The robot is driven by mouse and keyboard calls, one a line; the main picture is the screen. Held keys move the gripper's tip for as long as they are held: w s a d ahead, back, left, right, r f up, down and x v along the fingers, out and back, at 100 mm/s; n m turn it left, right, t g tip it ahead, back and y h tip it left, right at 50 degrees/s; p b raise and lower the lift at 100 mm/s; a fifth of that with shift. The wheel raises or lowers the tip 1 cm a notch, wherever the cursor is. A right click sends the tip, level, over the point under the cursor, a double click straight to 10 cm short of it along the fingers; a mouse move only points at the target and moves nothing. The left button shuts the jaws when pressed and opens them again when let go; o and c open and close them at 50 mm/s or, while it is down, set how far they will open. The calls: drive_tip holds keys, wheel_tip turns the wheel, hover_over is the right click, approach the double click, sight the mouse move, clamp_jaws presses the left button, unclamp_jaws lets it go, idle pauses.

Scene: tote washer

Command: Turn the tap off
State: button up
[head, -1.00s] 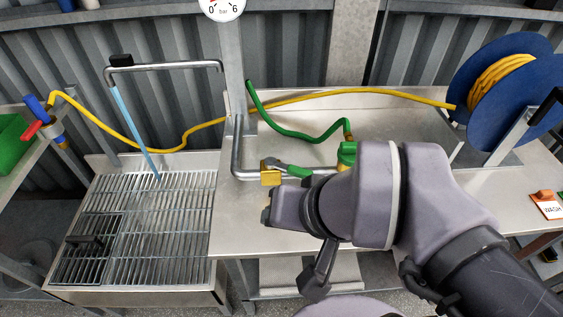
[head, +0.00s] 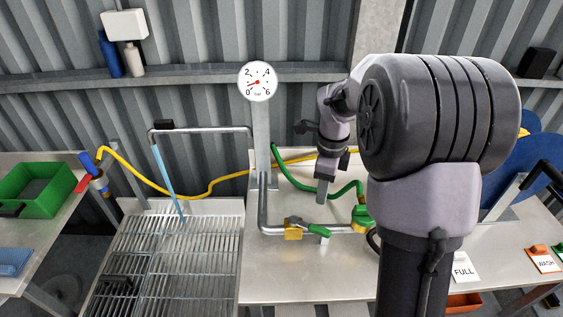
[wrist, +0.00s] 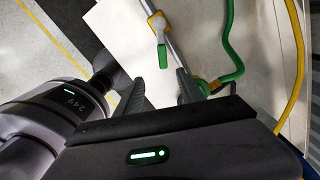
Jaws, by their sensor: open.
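The tap is a brass valve (head: 293,231) on the grey pipe, with a green-ended lever (head: 318,230) lying slightly askew to the pipe. The valve (wrist: 157,22) and its green lever end (wrist: 162,57) also show in the wrist view. A pale blue water stream (head: 166,180) runs from the bent spout (head: 205,130) onto the grating. My gripper (head: 322,198) is open and empty, pointing down and appearing just above the lever in the head view. In the wrist view, the lever end is ahead of the gap between my fingertips (wrist: 160,82), apart from them.
A green hose (head: 290,178) joins a yellow-green fitting (head: 362,216) right of the valve. A yellow hose (head: 150,184) runs behind. A round gauge (head: 257,82) stands on a post, and a slatted basin (head: 165,265) is at left. The bench (head: 300,275) front is clear.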

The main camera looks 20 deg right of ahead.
sight(320, 228)
drive_tip(key=shift+m, duration=0.7)
drive_tip(key=f+b, duration=0.1)
drive_tip(key=f, duration=0.5)
drive_tip(key=f+b, duration=0.1)
drive_tip(key=f, duration=0.5)
drive_tip(key=d+f+b, duration=0.1)
drive_tip(key=f, duration=0.6)
drive_tip(key=shift+w, duration=0.25)
drive_tip(key=shift+r, duration=0.1)
clamp_jaws()
